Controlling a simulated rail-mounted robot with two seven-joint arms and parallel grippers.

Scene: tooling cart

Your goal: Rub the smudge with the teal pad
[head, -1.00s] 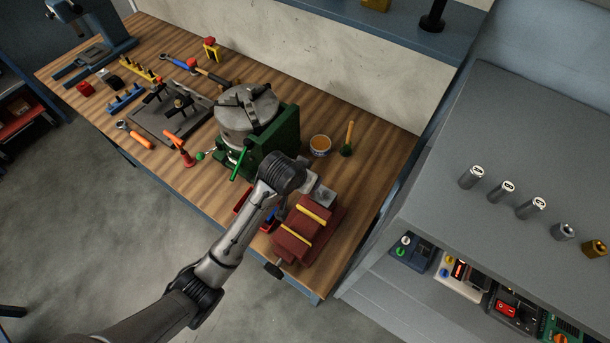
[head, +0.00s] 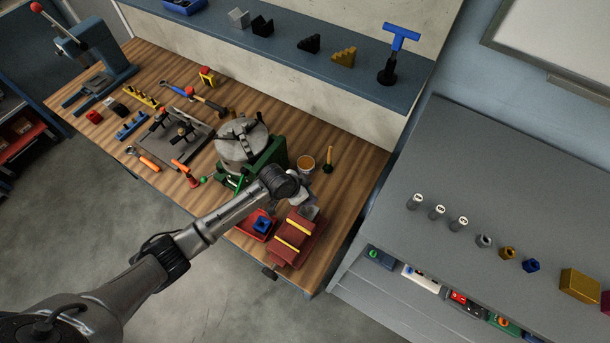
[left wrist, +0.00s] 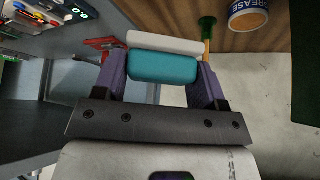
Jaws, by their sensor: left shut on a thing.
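The teal pad (left wrist: 163,68) is in my left gripper (left wrist: 162,75) in the left wrist view, between two purple fingers, with a pale grey-white layer along its far side. In the head view, my left gripper (head: 303,201) hangs over the right part of the wooden bench, just behind the red vise (head: 293,242). The pad is not clear in that view, and I cannot tell whether it touches anything. I cannot make out the smudge in either view. My right gripper is not in view.
A green-based chuck (head: 241,141) stands left of my gripper. A grease tin (head: 306,164) and a green-based brush (head: 328,160) stand behind it. A red bin (head: 257,226) with a blue part sits left of the vise. A grey cart (head: 480,190) is at the right.

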